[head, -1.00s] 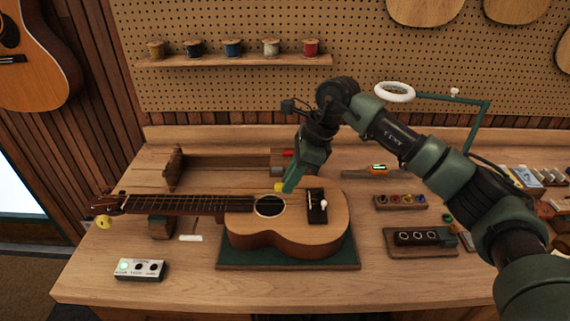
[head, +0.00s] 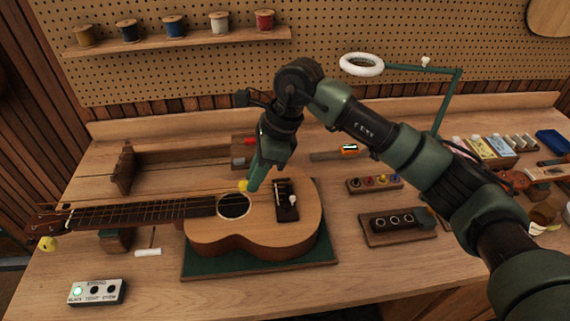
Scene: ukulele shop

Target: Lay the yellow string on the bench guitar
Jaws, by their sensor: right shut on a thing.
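The bench guitar (head: 285,228), a small wooden ukulele, lies face up with its neck pointing left. Another yellow piece (head: 47,243) shows at the headstock. A thin line runs above the neck; I cannot tell whether it joins the two or touches the guitar. My left gripper is not in view.
The guitar's body rests on a green mat (head: 205,268). A white switch box (head: 97,291) stands front left, a block with knobs (head: 397,223) to the right. A ring lamp (head: 362,65) stands behind my arm. Spools line the shelf (head: 190,43). The bench front is mostly clear.

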